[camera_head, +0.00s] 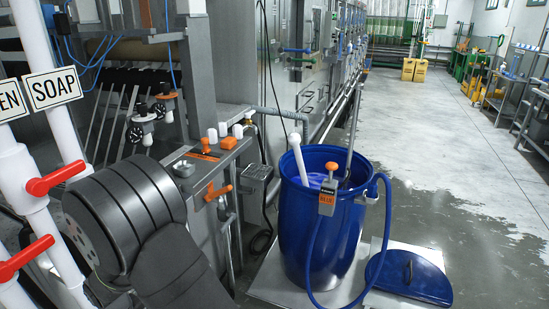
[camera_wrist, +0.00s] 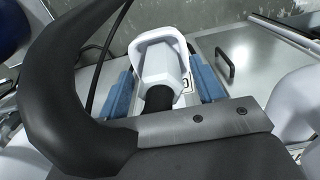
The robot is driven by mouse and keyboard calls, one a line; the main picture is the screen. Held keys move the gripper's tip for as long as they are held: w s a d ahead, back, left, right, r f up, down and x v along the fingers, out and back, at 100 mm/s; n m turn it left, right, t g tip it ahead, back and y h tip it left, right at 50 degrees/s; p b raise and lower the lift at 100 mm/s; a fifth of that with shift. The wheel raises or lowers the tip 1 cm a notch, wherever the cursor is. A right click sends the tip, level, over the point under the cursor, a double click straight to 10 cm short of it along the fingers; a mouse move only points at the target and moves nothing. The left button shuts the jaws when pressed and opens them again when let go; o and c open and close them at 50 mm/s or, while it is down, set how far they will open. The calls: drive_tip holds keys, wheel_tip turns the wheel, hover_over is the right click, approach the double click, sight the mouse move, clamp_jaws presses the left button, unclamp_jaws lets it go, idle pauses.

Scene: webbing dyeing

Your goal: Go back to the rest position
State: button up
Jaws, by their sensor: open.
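My gripper (camera_wrist: 163,75) shows in the wrist view, with blue blocks that look like its finger pads set apart on either side. It is open. A white loop-shaped part lies between the blue blocks, above a short black shaft; I cannot tell whether it belongs to my gripper. I see nothing clearly held. In the head view my gripper is out of sight; only a thick dark grey part of my arm shows at the lower left.
A blue barrel (camera_head: 300,245) with a white rod and blue hose stands on a metal platform. A blue lid (camera_head: 408,277) lies at its right. White pipes with red valves (camera_head: 56,178) stand left, close to my arm. The right floor is open and partly wet.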

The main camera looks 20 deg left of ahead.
wheel_tip(320, 180, up, 17)
wheel_tip(320, 180, down, 17)
drive_tip(key=shift+r, duration=0.1)
wheel_tip(320, 180, up, 7)
drive_tip(key=shift+f, duration=0.1)
drive_tip(key=w+d+f+m, duration=0.1)
drive_tip(key=w+d+m, duration=0.1)
drive_tip(key=w+d, duration=0.5)
drive_tip(key=w+d+f+m, duration=0.1)
drive_tip(key=w+d+m, duration=0.2)
drive_tip(key=w+d, duration=0.5)
drive_tip(key=w, duration=0.7)
drive_tip(key=shift+d+f, duration=0.25)
drive_tip(key=shift+f, duration=0.15)
